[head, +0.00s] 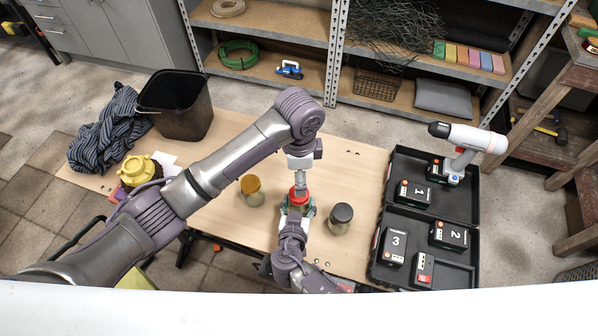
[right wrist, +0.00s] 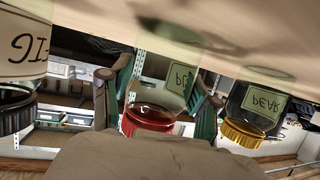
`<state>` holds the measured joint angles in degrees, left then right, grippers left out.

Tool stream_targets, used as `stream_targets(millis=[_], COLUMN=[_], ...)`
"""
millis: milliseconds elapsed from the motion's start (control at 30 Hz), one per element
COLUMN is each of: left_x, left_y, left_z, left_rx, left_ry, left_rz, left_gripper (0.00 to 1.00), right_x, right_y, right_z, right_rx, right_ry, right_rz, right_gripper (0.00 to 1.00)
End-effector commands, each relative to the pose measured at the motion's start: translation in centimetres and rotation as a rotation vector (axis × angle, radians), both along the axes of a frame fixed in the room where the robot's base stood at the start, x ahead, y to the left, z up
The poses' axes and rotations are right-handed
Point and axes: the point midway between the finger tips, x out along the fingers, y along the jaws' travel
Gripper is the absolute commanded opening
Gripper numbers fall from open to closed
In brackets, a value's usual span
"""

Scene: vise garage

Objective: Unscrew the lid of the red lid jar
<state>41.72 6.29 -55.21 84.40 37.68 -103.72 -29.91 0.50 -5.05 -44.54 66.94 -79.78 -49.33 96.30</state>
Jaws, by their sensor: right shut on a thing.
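The red lid jar stands on the wooden table among three jars; its red lid (head: 299,196) shows in the head view. In the right wrist view, which is upside down, the jar (right wrist: 160,92) is between the fingers of my right gripper (right wrist: 162,105), its label partly readable. My right gripper (head: 296,211) is shut on the jar's body from the near side. My left gripper (head: 299,182) points straight down at the red lid from above. Its fingers are too small and overlapped to tell open from shut, or whether they touch the lid.
A yellow-lidded jar (head: 252,190) stands left and a black-lidded jar (head: 341,218) right, both close to my right gripper. A black drill case (head: 392,200) with a drill (head: 468,137) lies on the right. A black bin (head: 176,105) and striped cloth (head: 106,130) are at the left.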

Motion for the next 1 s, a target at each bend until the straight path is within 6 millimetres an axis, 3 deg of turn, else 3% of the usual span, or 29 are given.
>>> stream_targets(millis=[500, 867, 1000], left_x=[0.0, 0.0, 0.0], left_y=[0.1, 0.1, 0.1], left_z=[-7.0, -7.6, -7.6], left_rx=[0.003, 0.002, 0.002], left_ry=[0.003, 0.001, 0.001], left_rz=[0.002, 0.002, 0.002], left_gripper=[0.74, 0.74, 0.54], right_x=[0.0, 0.0, 0.0], right_y=[0.0, 0.0, 0.0], right_z=[0.0, 0.0, 0.0], right_rx=[0.0, 0.0, 0.0], right_ry=[0.0, 0.0, 0.0], right_rz=[0.0, 0.0, 0.0], right_gripper=[0.0, 0.0, 0.0])
